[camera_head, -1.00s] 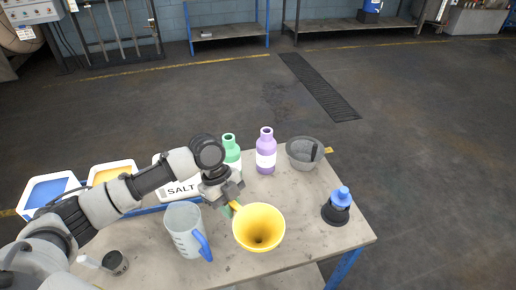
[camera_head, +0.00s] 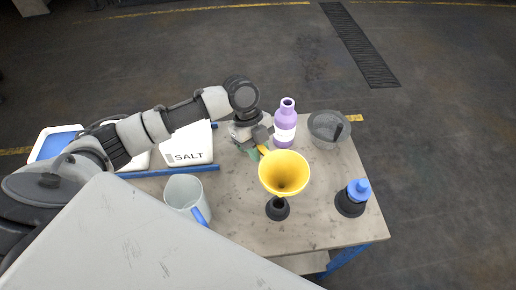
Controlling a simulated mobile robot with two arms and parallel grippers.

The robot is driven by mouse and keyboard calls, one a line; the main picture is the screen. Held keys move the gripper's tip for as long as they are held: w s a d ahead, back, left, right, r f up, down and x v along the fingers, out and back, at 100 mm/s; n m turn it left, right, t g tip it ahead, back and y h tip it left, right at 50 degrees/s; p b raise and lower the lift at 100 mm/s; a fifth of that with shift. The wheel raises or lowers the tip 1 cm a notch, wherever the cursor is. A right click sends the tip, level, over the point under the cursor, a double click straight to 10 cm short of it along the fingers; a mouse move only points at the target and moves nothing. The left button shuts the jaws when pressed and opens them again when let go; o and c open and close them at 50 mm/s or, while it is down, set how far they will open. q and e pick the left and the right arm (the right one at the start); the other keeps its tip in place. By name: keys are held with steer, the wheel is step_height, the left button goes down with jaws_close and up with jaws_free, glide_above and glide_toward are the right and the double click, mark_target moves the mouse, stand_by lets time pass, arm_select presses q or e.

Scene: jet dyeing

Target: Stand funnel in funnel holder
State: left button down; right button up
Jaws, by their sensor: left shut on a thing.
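The yellow funnel (camera_head: 284,173) is upright, wide mouth up, over the right half of the table. My left gripper (camera_head: 262,147) is shut on its yellow handle at the rim's upper left. A black round stand (camera_head: 278,210), which looks like the funnel holder, is on the table directly below the funnel in the picture. The funnel's lower end overlaps the stand's top in view; I cannot tell whether it is inside it or above it. My right gripper is not in view.
A purple bottle (camera_head: 285,125) and a grey bowl (camera_head: 324,129) stand behind. A blue-capped black item (camera_head: 352,198) stands right. A clear jug (camera_head: 184,195) and a SALT container (camera_head: 187,147) are left. A green item is mostly hidden behind my left gripper.

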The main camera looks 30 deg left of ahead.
arm_select(q)
step_height(320, 180, down, 2)
steer(key=shift+s+b, duration=0.1)
steer(key=shift+b, duration=0.35)
step_height(320, 180, down, 6)
steer(key=b, duration=0.3)
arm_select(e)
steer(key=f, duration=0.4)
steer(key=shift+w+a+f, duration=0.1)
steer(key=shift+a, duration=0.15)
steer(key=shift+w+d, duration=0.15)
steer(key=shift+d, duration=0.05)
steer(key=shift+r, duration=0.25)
arm_select(q)
steer(key=shift+f, duration=0.15)
